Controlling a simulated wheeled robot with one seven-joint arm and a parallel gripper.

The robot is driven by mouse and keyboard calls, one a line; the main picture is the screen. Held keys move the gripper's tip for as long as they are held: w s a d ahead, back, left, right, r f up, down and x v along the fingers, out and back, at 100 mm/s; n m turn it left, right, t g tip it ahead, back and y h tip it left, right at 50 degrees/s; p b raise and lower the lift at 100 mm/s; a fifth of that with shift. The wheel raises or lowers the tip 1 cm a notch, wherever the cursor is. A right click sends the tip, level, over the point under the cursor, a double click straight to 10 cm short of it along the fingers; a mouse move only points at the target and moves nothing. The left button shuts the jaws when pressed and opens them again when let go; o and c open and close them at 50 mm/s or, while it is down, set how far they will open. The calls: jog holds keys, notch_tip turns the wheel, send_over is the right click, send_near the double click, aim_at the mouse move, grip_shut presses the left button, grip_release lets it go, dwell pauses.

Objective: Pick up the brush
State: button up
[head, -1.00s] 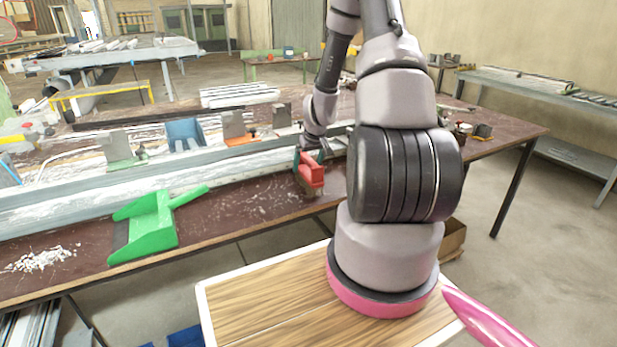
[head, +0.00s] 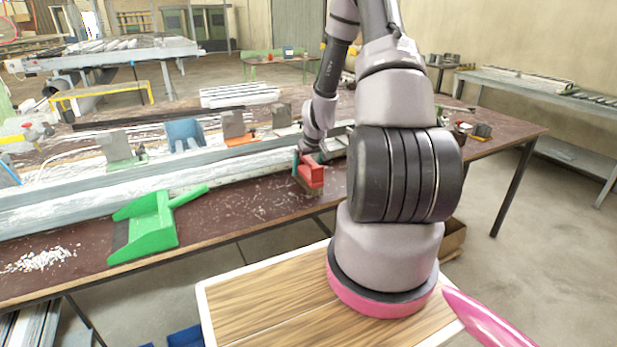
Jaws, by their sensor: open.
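The brush appears to be the red object (head: 311,176) with a brownish lower part, near the front edge of the brown bench, left of my arm's base. My gripper (head: 307,163) is right at its upper side, pointing down, with its jaws open. The gripper covers part of the brush, and the fingertips are too small and hidden to tell whether they touch it. A green dustpan (head: 146,228) lies on the bench to the left.
A long grey metal profile (head: 100,196) runs along the bench behind the brush. Clamp blocks (head: 116,146) and a blue bracket (head: 184,135) stand behind it. White shavings (head: 40,260) lie at the front left. The bench top (head: 235,215) between dustpan and brush is clear of large objects.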

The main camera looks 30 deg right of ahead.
jog(key=c, duration=1.5)
jog(key=shift+o, duration=0.2)
jog(key=shift+r, duration=0.1)
